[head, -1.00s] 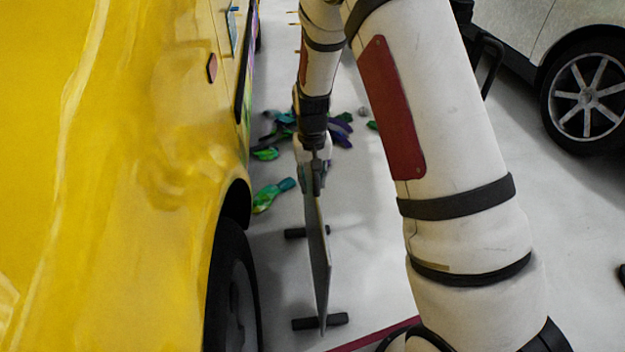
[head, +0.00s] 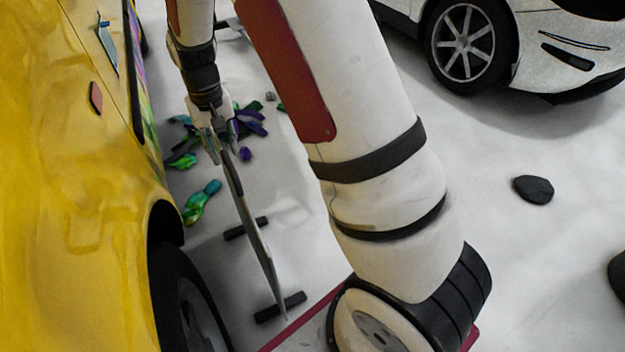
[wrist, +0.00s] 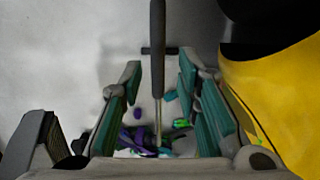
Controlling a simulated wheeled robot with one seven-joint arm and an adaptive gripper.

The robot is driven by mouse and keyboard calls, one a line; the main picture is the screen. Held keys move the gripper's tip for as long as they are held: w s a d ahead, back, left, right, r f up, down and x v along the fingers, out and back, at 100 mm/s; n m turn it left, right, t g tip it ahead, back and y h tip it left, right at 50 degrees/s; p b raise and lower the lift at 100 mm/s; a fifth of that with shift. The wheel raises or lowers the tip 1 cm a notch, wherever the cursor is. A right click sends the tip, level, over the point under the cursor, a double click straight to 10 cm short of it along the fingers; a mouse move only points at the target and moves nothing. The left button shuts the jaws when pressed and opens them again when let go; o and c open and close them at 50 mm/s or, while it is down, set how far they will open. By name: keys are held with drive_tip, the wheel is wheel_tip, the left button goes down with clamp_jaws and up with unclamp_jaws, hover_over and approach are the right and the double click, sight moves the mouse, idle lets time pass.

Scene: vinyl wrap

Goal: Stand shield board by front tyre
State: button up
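The shield board (head: 258,248) is a thin grey panel, seen nearly edge-on in the head view, standing on two dark feet on the floor. It stands beside the front tyre (head: 187,305) of the yellow vehicle, with a strip of floor between them. My gripper (head: 222,150) is at the board's far upper end. In the wrist view the board (wrist: 157,30) runs as a dark strip between my teal-padded fingers (wrist: 160,95). A gap shows on each side of it, so the fingers are open around its edge.
The yellow vehicle (head: 75,200) fills the left side. Crumpled green and purple wrap scraps (head: 203,200) lie on the floor beyond the board. A white car (head: 560,55) stands at back right, a dark lump (head: 533,189) before it. Floor between is clear.

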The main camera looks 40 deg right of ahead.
drive_tip(key=s+r+n, duration=0.1)
drive_tip(key=s+r, duration=1.6)
drive_tip(key=s, duration=0.1)
drive_tip(key=s+r+n, duration=0.1)
drive_tip(key=s+r, duration=0.1)
drive_tip(key=s, duration=1.8)
drive_tip(key=shift+s+r, duration=0.2)
drive_tip(key=shift+s, duration=0.2)
